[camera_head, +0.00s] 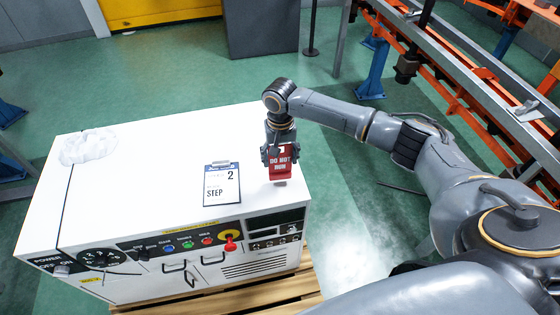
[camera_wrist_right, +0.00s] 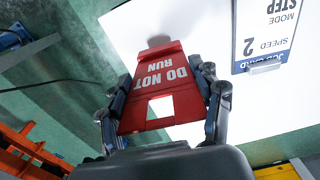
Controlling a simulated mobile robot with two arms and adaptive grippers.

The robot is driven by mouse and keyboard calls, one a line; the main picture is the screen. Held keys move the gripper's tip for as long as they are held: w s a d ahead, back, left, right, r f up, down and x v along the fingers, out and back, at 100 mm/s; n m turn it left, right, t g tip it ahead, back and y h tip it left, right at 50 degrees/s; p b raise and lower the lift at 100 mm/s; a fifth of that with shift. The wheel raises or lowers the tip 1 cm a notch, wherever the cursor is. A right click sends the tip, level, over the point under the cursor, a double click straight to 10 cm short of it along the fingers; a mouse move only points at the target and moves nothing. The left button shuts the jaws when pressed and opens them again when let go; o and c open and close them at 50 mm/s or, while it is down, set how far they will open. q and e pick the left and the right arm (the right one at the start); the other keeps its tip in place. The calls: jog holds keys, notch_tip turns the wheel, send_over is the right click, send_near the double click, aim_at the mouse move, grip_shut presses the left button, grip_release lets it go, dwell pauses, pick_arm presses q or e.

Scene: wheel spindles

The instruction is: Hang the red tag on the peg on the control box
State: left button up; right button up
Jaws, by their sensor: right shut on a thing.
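The red tag (camera_head: 280,164) reads "DO NOT RUN" and is held above the right end of the white control box (camera_head: 130,195). My right gripper (camera_head: 279,152) is shut on the tag. In the right wrist view the tag (camera_wrist_right: 150,88) lies between the two fingers (camera_wrist_right: 163,80), its lettering upside down and its square cutout near the palm. The box's front panel carries a red knob on a yellow disc (camera_head: 230,243), left of and below the tag. I cannot make out which part is the peg. My left gripper is not in view.
A job card on a clipboard (camera_head: 221,185) lies on the box top left of the tag. The box stands on a wooden pallet (camera_head: 265,297). Orange and grey conveyor frames (camera_head: 450,65) stand at the right. Most of the white top is clear.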

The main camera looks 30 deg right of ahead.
aim_at(280, 168)
jog(key=shift+s+f+p, duration=0.1)
jog(key=shift+f+p, duration=0.25)
jog(key=shift+p, duration=0.2)
jog(key=shift+f+p, duration=0.3)
jog(key=shift+a+f, duration=0.1)
jog(key=shift+f, duration=0.2)
jog(key=shift+f, duration=0.15)
jog(key=o, duration=1.5)
jog(key=shift+o, duration=0.2)
